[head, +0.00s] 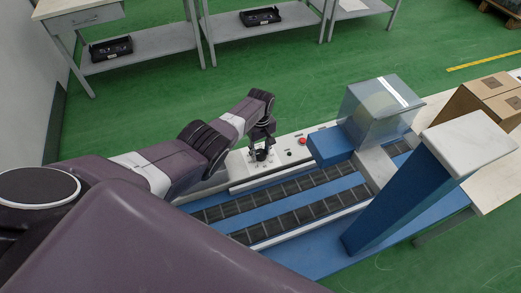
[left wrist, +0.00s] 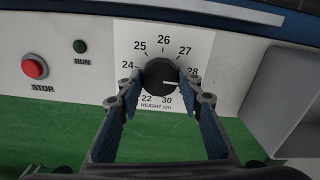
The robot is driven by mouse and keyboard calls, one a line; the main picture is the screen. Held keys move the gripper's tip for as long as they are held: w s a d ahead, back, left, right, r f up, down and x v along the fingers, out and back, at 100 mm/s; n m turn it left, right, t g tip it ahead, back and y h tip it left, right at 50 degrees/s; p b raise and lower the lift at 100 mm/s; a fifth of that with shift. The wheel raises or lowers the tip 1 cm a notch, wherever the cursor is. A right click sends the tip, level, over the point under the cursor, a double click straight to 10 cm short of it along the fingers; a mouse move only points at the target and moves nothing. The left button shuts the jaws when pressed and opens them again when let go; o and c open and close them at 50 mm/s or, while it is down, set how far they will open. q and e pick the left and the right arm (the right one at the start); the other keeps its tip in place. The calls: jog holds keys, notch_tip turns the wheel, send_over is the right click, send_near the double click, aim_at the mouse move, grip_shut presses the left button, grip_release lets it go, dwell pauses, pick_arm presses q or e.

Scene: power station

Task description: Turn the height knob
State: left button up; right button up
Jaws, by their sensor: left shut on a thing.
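The height knob (left wrist: 160,76) is a black round knob on a white dial plate (left wrist: 190,42) marked in cm, with 24 to 28 around the top and 22 and 30 at the bottom. Its white pointer line points right, a little below the 28 mark. My left gripper (left wrist: 160,84) is shut on the knob, with one finger on each side of it. In the head view my left gripper (head: 261,153) is small and reaches down to the machine's control panel (head: 240,165); the knob is hidden there. My right gripper is not in view.
A red STOP button (left wrist: 35,66) and a green RUN button (left wrist: 80,46) sit left of the dial. Cardboard boxes (head: 485,100) stand at the right. Green floor lies behind.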

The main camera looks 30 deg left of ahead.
aim_at(260, 153)
pick_arm(q)
jog(key=shift+n, duration=1)
jog(key=o, duration=1.1)
jog(key=shift+r, duration=6.05)
